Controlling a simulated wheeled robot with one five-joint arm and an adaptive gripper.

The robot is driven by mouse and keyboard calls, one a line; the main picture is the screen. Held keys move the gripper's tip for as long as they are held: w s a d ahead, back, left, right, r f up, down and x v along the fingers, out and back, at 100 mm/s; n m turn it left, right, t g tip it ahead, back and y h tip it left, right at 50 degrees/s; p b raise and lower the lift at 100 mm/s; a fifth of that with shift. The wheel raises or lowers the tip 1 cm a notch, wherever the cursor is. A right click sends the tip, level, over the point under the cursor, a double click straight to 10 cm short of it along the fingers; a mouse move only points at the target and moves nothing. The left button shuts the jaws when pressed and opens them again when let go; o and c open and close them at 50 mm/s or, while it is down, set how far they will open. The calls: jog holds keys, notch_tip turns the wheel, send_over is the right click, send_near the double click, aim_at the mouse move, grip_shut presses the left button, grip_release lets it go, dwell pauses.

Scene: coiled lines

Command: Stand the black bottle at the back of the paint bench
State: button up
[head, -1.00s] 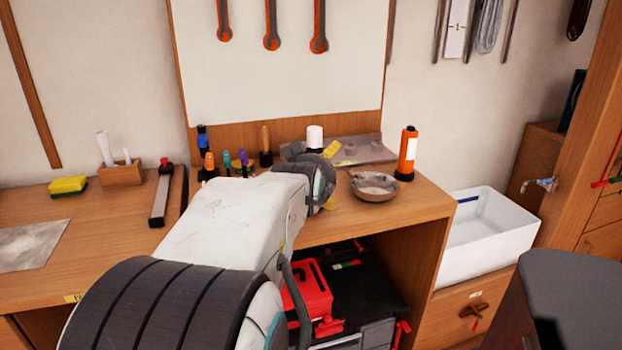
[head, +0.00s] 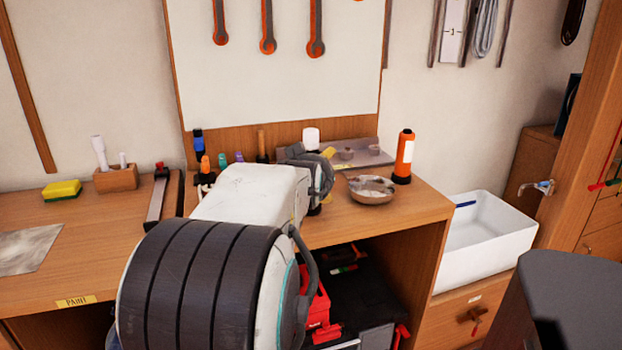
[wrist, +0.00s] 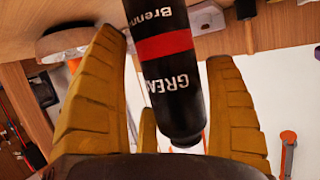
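The black bottle (wrist: 165,70) has a red band and white lettering. In the wrist view it lies between the yellow fingers of my gripper (wrist: 165,45), its narrower end towards the palm side of the picture. Narrow gaps show between the bottle and the left and right fingers, so the gripper looks open around it. A third finger shows partly behind the bottle. In the head view my arm hides the bottle and most of the gripper. The paint bench (head: 95,270) is at the left, with a yellow PAINT label on its front edge.
On the paint bench are a yellow sponge (head: 62,190), a wooden block holder (head: 116,178) and a grey sheet (head: 25,248). A bowl (head: 371,190) and an orange bottle (head: 403,158) stand right of my gripper. A white sink (head: 485,235) is at the right.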

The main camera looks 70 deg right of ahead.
jog(key=c, duration=1)
jog(key=shift+r, duration=0.2)
